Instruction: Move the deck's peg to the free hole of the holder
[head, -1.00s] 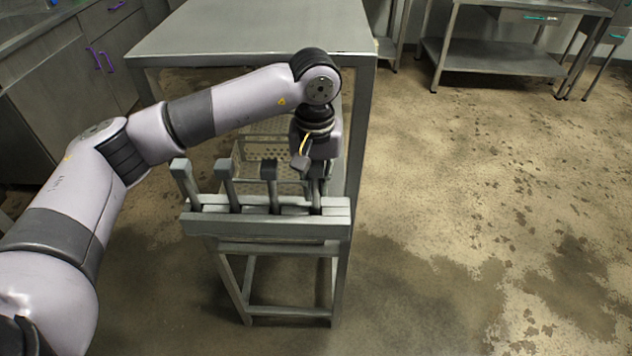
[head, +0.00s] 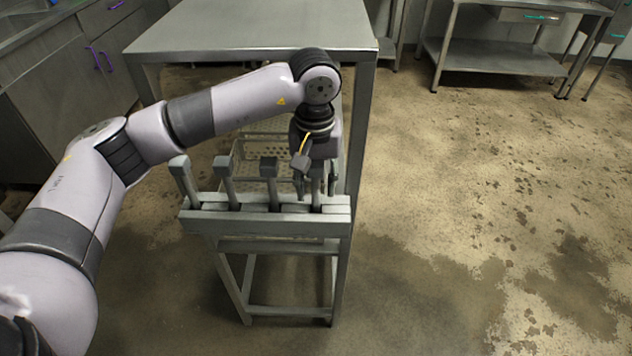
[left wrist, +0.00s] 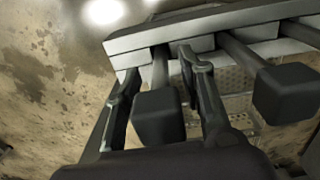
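The holder (head: 265,226) is a grey metal bar unit on a stand, with several upright grey pegs with block-shaped heads in a row. The rightmost peg (head: 316,186) stands upright in the holder. My left gripper (head: 316,193) is open, its fingers apart on either side of this peg. In the left wrist view, that peg's dark head (left wrist: 158,118) lies between the open fingers (left wrist: 160,85). Another peg (left wrist: 285,92) stands to the right there. I see no loose peg and no empty hole. My right gripper is not in view.
A steel table (head: 250,30) stands behind the holder, with a perforated basket (head: 258,165) below and behind the pegs. Cabinets (head: 75,75) are at the left and a steel bench (head: 490,55) at the back right. The floor at the right is clear.

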